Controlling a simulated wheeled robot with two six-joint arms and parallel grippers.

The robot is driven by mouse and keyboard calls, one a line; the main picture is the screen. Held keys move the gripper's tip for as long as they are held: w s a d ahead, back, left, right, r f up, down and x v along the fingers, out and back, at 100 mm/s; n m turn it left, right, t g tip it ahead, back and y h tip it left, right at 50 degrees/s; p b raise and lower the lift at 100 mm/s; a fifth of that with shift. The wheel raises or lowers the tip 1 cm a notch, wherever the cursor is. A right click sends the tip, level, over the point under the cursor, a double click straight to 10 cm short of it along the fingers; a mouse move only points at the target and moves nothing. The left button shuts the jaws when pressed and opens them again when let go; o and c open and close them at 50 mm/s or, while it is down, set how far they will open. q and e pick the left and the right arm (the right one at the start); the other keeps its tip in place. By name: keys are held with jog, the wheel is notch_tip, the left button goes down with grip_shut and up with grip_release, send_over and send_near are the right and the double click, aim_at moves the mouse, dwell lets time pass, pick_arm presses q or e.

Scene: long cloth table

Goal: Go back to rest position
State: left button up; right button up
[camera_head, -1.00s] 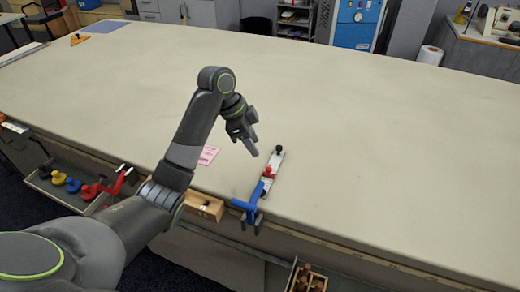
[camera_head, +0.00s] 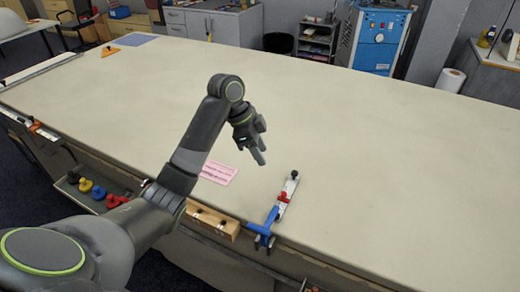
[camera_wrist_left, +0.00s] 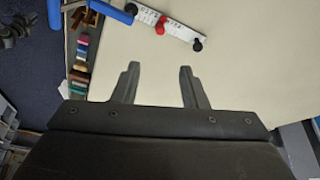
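My left gripper (camera_head: 260,155) hangs over the table, above the cloth, a little left of and beyond a clamped strip. In the left wrist view its two fingers (camera_wrist_left: 160,72) stand apart with nothing between them, so it is open and empty. The long cloth table (camera_head: 380,150) lies beneath it. My right gripper shows in neither view.
A white strip with red and black knobs (camera_head: 289,190) and a blue clamp (camera_head: 264,230) sit at the near edge. A pink paper (camera_head: 219,173) and a wooden block (camera_head: 214,221) are left of them. The cloth's far and right parts are clear.

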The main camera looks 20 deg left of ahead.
pick_arm(q)
jog(key=s+a+f+n+t+y, duration=0.15)
jog(key=s+f+n, duration=0.45)
jog(key=s+f, duration=0.85)
jog(key=s+a+f+n+y, duration=0.2)
jog(key=s+n, duration=0.2)
jog(key=s, duration=0.6)
jog(key=s+a+f+n+y, duration=0.1)
jog(key=s+a+n+y, duration=0.25)
jog(key=s, duration=0.65)
notch_tip(320, 180, down, 28)
jog(key=r+h+b, duration=0.1)
jog(key=b, duration=0.1)
jog(key=s+f+g+b, duration=0.1)
jog(key=s+f+g, duration=0.1)
jog(key=s+f, duration=1.3)
jog(key=shift+d+f+n+h, duration=0.35)
jog(key=shift+d+f+h, duration=0.05)
jog(key=shift+f, duration=0.15)
